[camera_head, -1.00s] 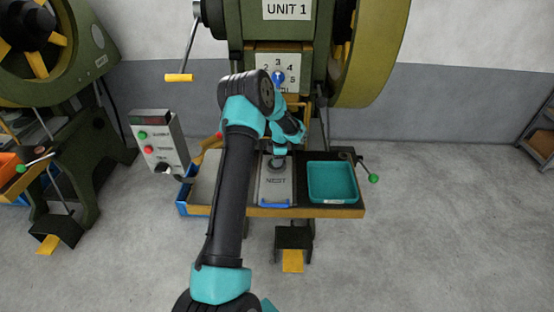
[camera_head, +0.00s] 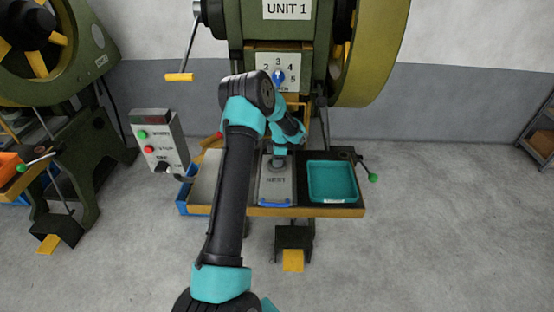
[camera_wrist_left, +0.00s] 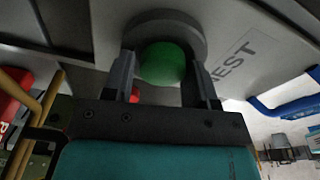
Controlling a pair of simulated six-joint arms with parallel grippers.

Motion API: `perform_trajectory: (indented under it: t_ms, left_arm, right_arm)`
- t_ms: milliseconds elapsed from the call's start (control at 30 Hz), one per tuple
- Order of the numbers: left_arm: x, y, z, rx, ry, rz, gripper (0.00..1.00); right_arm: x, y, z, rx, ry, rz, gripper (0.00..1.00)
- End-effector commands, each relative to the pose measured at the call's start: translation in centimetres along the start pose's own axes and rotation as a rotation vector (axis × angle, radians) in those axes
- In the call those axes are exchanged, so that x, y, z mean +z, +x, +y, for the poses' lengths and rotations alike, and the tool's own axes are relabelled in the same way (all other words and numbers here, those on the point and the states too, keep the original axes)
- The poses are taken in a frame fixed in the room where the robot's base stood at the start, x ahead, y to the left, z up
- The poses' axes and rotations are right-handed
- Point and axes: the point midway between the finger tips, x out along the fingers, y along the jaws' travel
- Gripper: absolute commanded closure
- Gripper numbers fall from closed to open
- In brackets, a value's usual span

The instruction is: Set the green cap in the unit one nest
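The green cap (camera_wrist_left: 163,63) is a rounded dome between the two fingers of my left gripper (camera_wrist_left: 163,78) in the left wrist view. The fingers flank it and appear to touch both sides. The cap lies at the dark ring of the unit one nest (camera_wrist_left: 196,27); whether it is fully seated I cannot tell. In the head view my left gripper (camera_head: 279,155) points down over the grey nest plate (camera_head: 276,190) marked NEST, and the cap is hidden there. My right gripper is not in view.
A teal tray (camera_head: 332,202) stands right of the nest plate. A lever with a green knob (camera_head: 373,178) is at the bench's right end. A control box (camera_head: 159,141) with buttons stands at left. The UNIT 1 press (camera_head: 280,45) rises behind.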

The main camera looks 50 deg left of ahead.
Motion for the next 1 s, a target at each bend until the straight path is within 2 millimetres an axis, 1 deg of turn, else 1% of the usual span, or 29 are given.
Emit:
perform_trajectory:
  t_ms: [33,133,367,533,667,1000]
  left_arm:
    - [0.0,1.1,-0.8,-0.021,0.003,0.006,0.39]
    - [0.0,1.2,-0.8,-0.023,0.003,0.007,0.29]
    - [0.0,1.1,-0.8,-0.025,0.002,0.007,0.29]
    - [-0.1,0.4,-0.8,-0.024,0.003,0.007,0.29]
    - [-0.1,-1.4,-0.7,-0.02,0.003,0.006,0.29]
    - [0.0,-8.0,-0.3,-0.011,0.003,0.003,0.29]
  right_arm:
    - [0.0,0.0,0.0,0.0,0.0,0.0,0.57]
    - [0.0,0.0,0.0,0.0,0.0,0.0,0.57]
    - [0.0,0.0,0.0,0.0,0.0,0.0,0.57]
    - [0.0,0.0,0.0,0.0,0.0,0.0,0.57]
    - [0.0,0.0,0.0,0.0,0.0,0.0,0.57]
    - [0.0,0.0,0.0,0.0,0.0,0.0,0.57]
